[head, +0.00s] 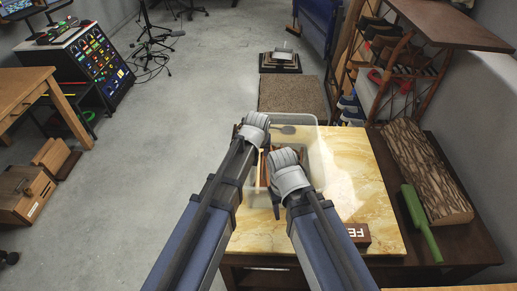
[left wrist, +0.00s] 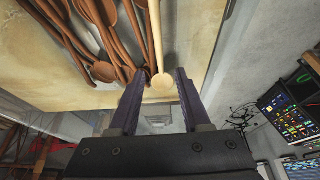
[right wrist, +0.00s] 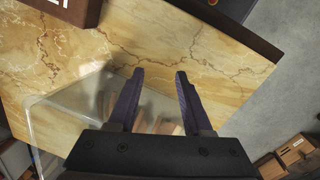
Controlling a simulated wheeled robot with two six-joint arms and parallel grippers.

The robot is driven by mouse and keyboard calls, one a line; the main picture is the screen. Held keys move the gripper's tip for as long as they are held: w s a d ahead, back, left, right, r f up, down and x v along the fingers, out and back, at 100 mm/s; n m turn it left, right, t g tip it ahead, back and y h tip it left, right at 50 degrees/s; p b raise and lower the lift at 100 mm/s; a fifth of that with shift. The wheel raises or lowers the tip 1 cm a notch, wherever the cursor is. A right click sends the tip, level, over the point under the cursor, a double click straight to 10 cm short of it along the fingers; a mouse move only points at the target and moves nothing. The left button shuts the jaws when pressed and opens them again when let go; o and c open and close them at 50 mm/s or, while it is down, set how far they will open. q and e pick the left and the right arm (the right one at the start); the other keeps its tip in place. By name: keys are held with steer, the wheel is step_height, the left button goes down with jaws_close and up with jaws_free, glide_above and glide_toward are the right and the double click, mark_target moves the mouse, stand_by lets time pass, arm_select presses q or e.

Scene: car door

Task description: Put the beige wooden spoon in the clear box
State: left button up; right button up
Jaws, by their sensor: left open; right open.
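The clear box (head: 318,140) stands on the marble-topped table, partly hidden by my arms. It also shows in the right wrist view (right wrist: 62,108), with brown handles inside. The beige wooden spoon (left wrist: 156,40) shows in the left wrist view beside several brown spoons (left wrist: 95,35). Its round bowl lies between my left fingers in the picture; I cannot tell its depth or whether it lies inside the box. My left gripper (left wrist: 158,77) is open above the box's far left part. My right gripper (right wrist: 160,74) is open and empty, over the box's near side.
The marble tabletop (head: 365,185) is mostly clear right of the box. A dark red block with white letters (head: 357,234) lies near its front. Open floor is at left.

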mark_target(258, 169)
arm_select(q)
steer(key=p+v, duration=0.3)
steer(key=v, duration=0.2)
steer(key=shift+r+p, duration=0.2)
steer(key=shift+p, duration=0.15)
